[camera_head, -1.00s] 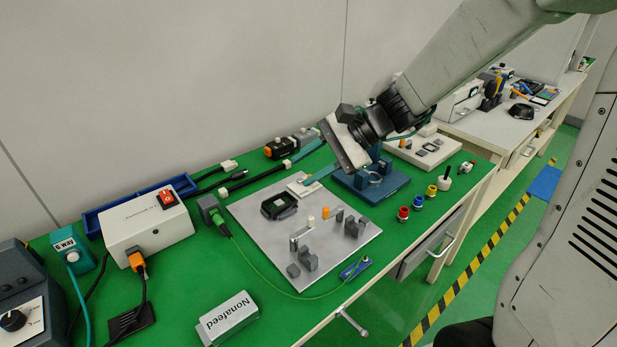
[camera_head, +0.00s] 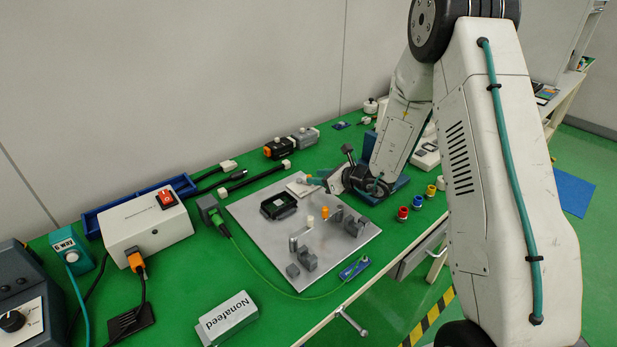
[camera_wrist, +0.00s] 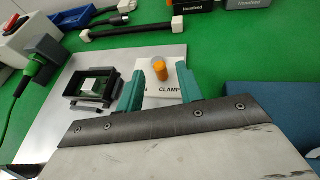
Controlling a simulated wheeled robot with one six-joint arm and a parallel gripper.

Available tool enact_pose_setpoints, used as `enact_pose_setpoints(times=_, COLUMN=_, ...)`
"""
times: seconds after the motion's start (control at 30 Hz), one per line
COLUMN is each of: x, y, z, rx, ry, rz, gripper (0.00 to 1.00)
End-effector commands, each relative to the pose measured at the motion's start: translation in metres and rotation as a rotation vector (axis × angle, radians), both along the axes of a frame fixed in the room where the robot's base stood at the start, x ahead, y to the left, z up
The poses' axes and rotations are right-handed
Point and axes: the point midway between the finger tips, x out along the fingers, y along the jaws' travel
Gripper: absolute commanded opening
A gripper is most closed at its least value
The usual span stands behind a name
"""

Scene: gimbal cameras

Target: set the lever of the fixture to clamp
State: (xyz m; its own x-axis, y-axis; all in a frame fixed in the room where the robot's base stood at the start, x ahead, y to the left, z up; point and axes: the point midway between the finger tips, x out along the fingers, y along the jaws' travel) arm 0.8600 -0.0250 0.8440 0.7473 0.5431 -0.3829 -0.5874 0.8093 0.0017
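The fixture's grey plate (camera_head: 262,235) lies on the green bench and carries a black frame (camera_head: 279,206). A white label plate (camera_head: 299,188) sits at its far edge; in the wrist view this label (camera_wrist: 165,92) reads "CLAMP", with another word mostly hidden at its left. An orange cylindrical knob (camera_wrist: 159,70), apparently the lever's, stands over the label. My gripper (camera_wrist: 160,72) has its two teal fingers apart, one on each side of the knob, with small gaps showing. The rest of the lever is hidden, so its setting cannot be told.
Small posts and grey blocks (camera_head: 302,262) stand on the near part of the plate. A blue fixture (camera_head: 397,187) is close on the right, beside my wrist. A white switch box (camera_head: 148,232) and green plug (camera_head: 210,212) are left. Red, blue and yellow parts line the right edge.

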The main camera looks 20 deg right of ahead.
Motion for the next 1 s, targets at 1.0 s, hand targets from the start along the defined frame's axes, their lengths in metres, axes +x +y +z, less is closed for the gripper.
enact_pose_setpoints(times=1.0, x=0.034, y=0.023, z=-0.016, rx=-0.002, ry=-0.004, rz=0.035, gripper=0.00)
